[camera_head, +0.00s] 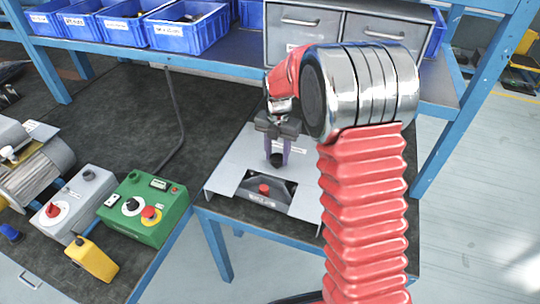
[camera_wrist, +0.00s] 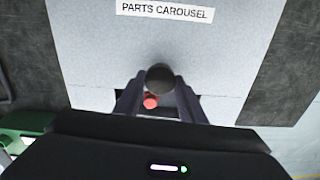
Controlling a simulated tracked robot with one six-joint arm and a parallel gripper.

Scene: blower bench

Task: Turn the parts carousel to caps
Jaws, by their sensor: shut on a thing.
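The parts carousel (camera_head: 228,182) is a grey flat-topped housing on the bench. Its front window (camera_head: 282,203) shows a dark tray with a red round part (camera_head: 264,189) and a small label too small to read. A black knob (camera_head: 277,160) stands on the top, behind the window. My gripper (camera_head: 277,154) points down with its two purple-grey fingers shut on the knob. In the wrist view the knob (camera_wrist: 160,77) sits between the fingertips, with the red part (camera_wrist: 150,101) below it. The "PARTS CAROUSEL" label (camera_wrist: 165,11) shows at the top there.
A green control box (camera_head: 146,208) with a red button, a grey box with a red knob (camera_head: 70,205) and a yellow block (camera_head: 92,260) stand at the left. Blue bins (camera_head: 187,28) and grey drawers (camera_head: 312,30) line the shelf behind. The dark bench between is mostly clear.

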